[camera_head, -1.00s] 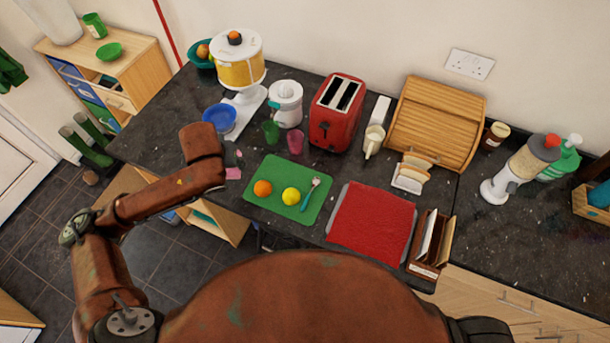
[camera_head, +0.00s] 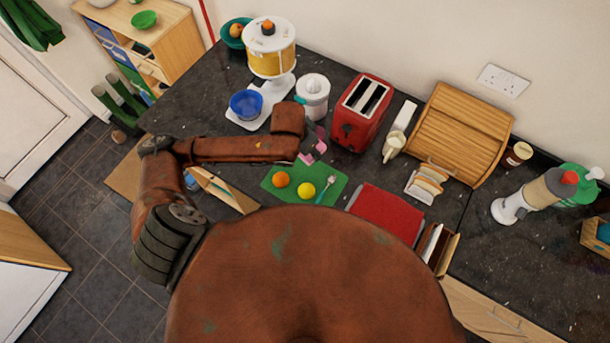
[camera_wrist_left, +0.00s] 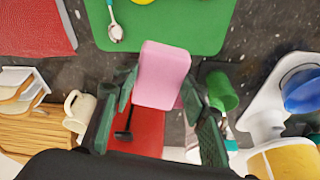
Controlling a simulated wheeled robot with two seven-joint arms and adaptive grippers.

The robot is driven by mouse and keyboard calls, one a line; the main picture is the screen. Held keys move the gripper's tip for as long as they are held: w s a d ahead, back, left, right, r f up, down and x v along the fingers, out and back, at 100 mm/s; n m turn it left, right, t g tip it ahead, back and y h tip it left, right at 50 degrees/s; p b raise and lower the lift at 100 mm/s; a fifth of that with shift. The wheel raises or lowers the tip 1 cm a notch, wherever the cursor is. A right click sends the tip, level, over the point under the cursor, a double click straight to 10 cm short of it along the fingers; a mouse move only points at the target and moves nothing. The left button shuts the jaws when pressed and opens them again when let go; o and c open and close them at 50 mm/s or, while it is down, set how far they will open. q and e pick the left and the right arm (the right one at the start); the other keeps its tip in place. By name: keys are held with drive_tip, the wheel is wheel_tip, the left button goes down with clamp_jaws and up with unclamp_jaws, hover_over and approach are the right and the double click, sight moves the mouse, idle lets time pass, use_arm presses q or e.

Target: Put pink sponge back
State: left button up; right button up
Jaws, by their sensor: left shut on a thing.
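The pink sponge (camera_wrist_left: 162,75) is between the fingers of my left gripper (camera_wrist_left: 160,88) in the left wrist view. The gripper is shut on it, and one end of the sponge sticks out past the fingertips. In the head view my left gripper (camera_head: 313,146) is above the dark counter, between the green board (camera_head: 334,190) and the red toaster (camera_head: 362,110). Pink shows at the gripper there, but the arm hides part of that area. My right gripper is not in view.
An orange (camera_head: 281,179), a yellow lemon (camera_head: 306,191) and a spoon (camera_head: 325,188) lie on the board. A green cup (camera_wrist_left: 221,90) stands close beside the gripper. A blue bowl (camera_head: 246,104) sits further left.

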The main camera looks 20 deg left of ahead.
use_arm(q)
drive_tip(key=s+d+r+m+g+p, duration=0.1)
drive_tip(key=s+d+m+p, duration=0.15)
drive_tip(key=s+p, duration=0.4)
drive_tip(key=s+d+r+m+g+p, duration=0.1)
drive_tip(key=s+d+r+m+p, duration=0.1)
drive_tip(key=s+m+p, duration=0.4)
use_arm(e)
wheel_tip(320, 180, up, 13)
drive_tip(key=b, duration=0.1)
use_arm(q)
drive_tip(key=shift+n+h, duration=0.3)
drive_tip(key=shift+n, duration=0.65)
drive_tip(key=w+a+f+b, duration=0.2)
drive_tip(key=w+f+b, duration=0.1)
drive_tip(key=w+a+f+b, duration=0.2)
drive_tip(key=w+f+b, duration=0.1)
drive_tip(key=b, duration=0.1)
drive_tip(key=w+a+f+b, duration=0.3)
drive_tip(key=shift+w+b, duration=0.35)
drive_tip(key=shift+b, duration=0.05)
drive_tip(key=shift+w+a+f, duration=0.15)
drive_tip(key=shift+w+f, duration=0.3)
drive_tip(key=shift+f, duration=1.9)
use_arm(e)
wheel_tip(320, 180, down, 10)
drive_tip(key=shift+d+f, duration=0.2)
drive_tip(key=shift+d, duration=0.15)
